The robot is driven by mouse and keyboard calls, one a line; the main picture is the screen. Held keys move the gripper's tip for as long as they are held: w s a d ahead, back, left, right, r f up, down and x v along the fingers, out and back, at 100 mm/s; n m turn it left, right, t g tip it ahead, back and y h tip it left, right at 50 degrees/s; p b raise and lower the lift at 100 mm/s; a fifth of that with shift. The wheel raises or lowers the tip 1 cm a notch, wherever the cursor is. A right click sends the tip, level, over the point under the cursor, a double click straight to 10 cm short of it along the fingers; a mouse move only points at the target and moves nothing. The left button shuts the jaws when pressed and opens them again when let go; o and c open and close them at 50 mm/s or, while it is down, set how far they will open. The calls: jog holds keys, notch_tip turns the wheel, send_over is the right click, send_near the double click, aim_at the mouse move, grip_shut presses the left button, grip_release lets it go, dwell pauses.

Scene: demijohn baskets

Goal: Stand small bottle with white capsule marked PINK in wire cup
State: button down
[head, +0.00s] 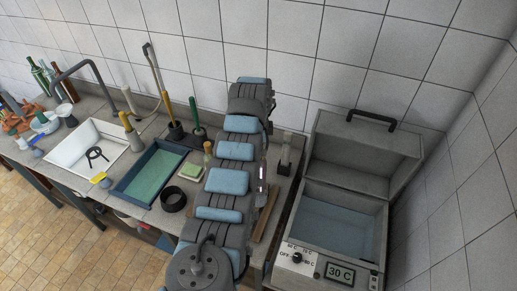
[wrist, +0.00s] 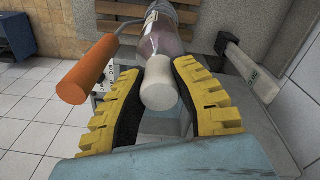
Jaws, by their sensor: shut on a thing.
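In the wrist view my gripper (wrist: 158,92) has two yellow jaws with black pads, closed around the white capsule (wrist: 158,86) of a small bottle. The bottle's pinkish-purple glass body (wrist: 158,35) extends beyond the capsule, away from the camera. A grey curved band or wire (wrist: 185,14) shows at the body's far end; whether the bottle stands in it or only lines up with it cannot be told. No marking is readable on the bottle. In the head view my arm hides the gripper, and I cannot make out the wire cup for sure.
An orange handle-like cylinder (wrist: 95,66) is close beside the left jaw. In the head view, an open grey water bath (head: 340,222) stands right of my arm, with a green-bottomed tray (head: 152,172) and black ring (head: 173,199) left.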

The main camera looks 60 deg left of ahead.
notch_tip(320, 180, down, 9)
jog(key=b, duration=0.4)
jog(key=shift+r, duration=0.15)
dwell(0.5)
jog(key=shift+f+b, duration=0.6)
dwell(0.8)
jog(key=c, duration=0.9)
grip_release()
jog(key=shift+r, duration=0.1)
notch_tip(320, 180, up, 12)
jog(key=shift+a+f, duration=0.1)
jog(key=shift+a, duration=0.05)
